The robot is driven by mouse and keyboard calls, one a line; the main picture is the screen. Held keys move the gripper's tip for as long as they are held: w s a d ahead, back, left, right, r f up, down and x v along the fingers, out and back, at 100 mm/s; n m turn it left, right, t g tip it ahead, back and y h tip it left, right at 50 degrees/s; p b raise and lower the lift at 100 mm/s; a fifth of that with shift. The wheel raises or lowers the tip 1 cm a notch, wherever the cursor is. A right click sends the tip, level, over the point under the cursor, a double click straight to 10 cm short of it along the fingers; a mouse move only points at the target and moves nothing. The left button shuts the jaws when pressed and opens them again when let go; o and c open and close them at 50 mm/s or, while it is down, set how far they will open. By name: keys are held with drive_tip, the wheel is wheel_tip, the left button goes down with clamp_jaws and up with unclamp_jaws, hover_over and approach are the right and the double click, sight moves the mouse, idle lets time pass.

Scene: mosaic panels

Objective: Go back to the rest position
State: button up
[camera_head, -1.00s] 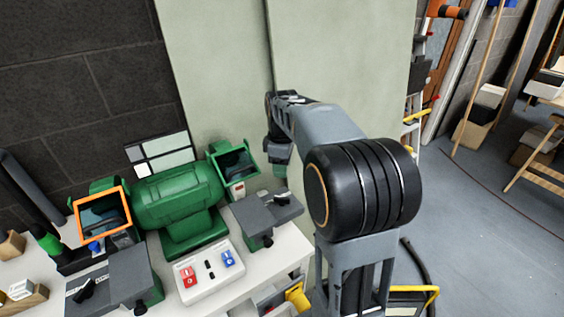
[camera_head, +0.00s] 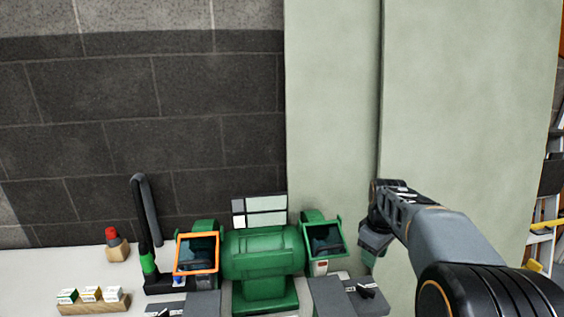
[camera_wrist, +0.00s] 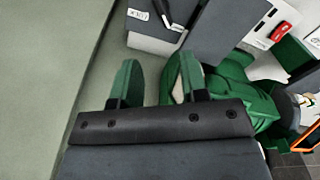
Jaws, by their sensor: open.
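My gripper (camera_head: 374,238) is at the end of my arm, right of the green bench grinder (camera_head: 262,252) and in front of the pale green panel. In the wrist view, my gripper (camera_wrist: 158,84) shows two fingers standing apart with nothing held between them. The grinder's green body lies beyond and to the right of the fingers there. My arm reaches in from the lower right of the head view, and its large black joint fills that corner.
The white bench (camera_head: 40,262) holds a wooden block with small boxes (camera_head: 93,300), a red-topped item (camera_head: 115,243) and a dark curved hose (camera_head: 147,210). The grinder's right eye shield (camera_head: 325,239) is close beside my gripper. A ladder (camera_head: 545,220) stands far right.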

drive_tip(key=s+a+f+m+t, duration=0.1)
drive_tip(key=s+a+m, duration=0.2)
drive_tip(key=s, duration=0.5)
drive_tip(key=s+a+f+m+t, duration=0.2)
drive_tip(key=s+a+m, duration=0.2)
drive_tip(key=s+a, duration=0.2)
drive_tip(key=shift+s, duration=1.2)
drive_tip(key=shift+c, duration=0.2)
